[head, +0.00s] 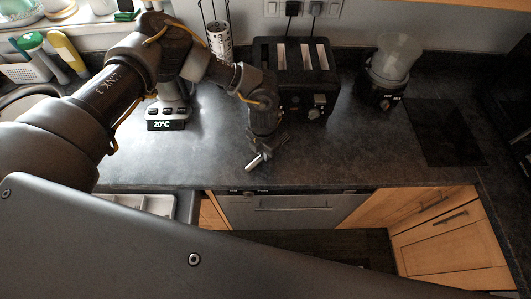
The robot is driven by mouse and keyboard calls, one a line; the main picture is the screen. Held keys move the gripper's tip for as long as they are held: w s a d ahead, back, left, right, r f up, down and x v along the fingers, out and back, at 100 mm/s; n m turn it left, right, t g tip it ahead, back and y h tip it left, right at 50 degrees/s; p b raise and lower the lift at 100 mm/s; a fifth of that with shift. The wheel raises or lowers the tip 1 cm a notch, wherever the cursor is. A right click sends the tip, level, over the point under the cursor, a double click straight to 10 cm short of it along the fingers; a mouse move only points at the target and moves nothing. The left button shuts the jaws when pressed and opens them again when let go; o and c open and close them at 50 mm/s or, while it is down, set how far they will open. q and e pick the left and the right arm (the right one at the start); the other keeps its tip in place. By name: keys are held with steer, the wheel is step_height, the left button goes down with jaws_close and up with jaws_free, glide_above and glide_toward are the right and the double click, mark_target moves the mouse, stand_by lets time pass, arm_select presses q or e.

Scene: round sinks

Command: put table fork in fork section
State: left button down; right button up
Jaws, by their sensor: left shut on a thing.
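My left gripper (267,149) hangs over the countertop in front of the toaster, pointing down. It is shut on a thin silvery piece, which I take to be the table fork (255,163); its pale end sticks out toward the lower left. The tines cannot be made out, and I cannot tell whether it touches the counter. A light cutlery tray (159,205) with dividers shows in an open drawer at the lower left. Most of the tray is hidden behind my own body, and the fork section cannot be told. My right gripper is not in view.
A black toaster (297,80) stands just behind the left gripper. A blender-like appliance (392,68) is further right. A scale-like device reading 20°C (166,125) stands left. The counter's front middle and right are mostly clear.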

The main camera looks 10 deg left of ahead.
arm_select(q)
steer(key=shift+r, duration=0.4)
step_height(320, 180, up, 2)
steer(key=shift+d+r+b, duration=0.15)
steer(key=shift+r+b, duration=0.05)
steer(key=shift+b, duration=0.6)
steer(key=s+d+r+b, duration=0.7)
steer(key=s+d+r, duration=0.1)
steer(key=d+r, duration=0.25)
steer(key=s+a+f+m+b, duration=0.1)
steer(key=a+m+b, duration=0.1)
steer(key=a+m, duration=0.8)
steer(key=s+a+f+m+b, duration=0.1)
steer(key=a+f+m+b, duration=0.1)
steer(key=a+m, duration=0.9)
steer(key=m, duration=0.8)
steer(key=shift+a+f+m, duration=0.2)
steer(key=shift+m, duration=0.2)
